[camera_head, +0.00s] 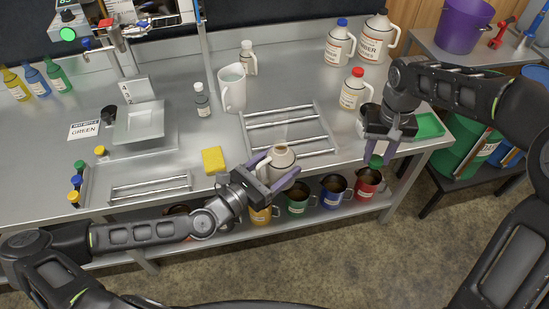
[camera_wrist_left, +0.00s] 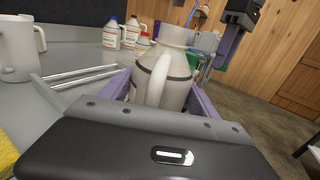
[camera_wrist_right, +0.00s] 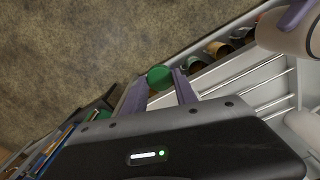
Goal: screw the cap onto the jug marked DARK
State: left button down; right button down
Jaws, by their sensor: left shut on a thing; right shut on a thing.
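An uncapped beige jug (camera_head: 280,158) is gripped by my left gripper (camera_head: 274,174) above the bench's front edge. Its open neck points up, and the left wrist view shows its handle and body (camera_wrist_left: 163,78) between the purple fingers. Its label is hidden, so I cannot read DARK on it. My right gripper (camera_head: 388,151) is shut on a green cap (camera_head: 376,161), which also shows at its fingertips in the right wrist view (camera_wrist_right: 159,77). The cap is well to the right of the jug, apart from it, out past the bench's front edge.
A wire rack (camera_head: 290,130) lies behind the held jug. Several mugs (camera_head: 333,190) sit on the lower shelf. A yellow sponge (camera_head: 213,160) lies left.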

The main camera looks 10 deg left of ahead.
jog(key=shift+a, duration=0.1)
jog(key=a+r+m, duration=0.3)
jog(key=a, duration=0.4)
jog(key=a+r+m, duration=0.3)
jog(key=a+r, duration=0.1)
jog(key=a, duration=0.3)
notch_tip(320, 180, up, 6)
jog(key=m, duration=0.4)
send_over(281, 144)
jog(key=shift+r, duration=0.1)
jog(key=shift+s, duration=0.1)
jog(key=shift+f, duration=0.25)
jog(key=shift+f, duration=1.85)
jog(key=shift+f, duration=0.85)
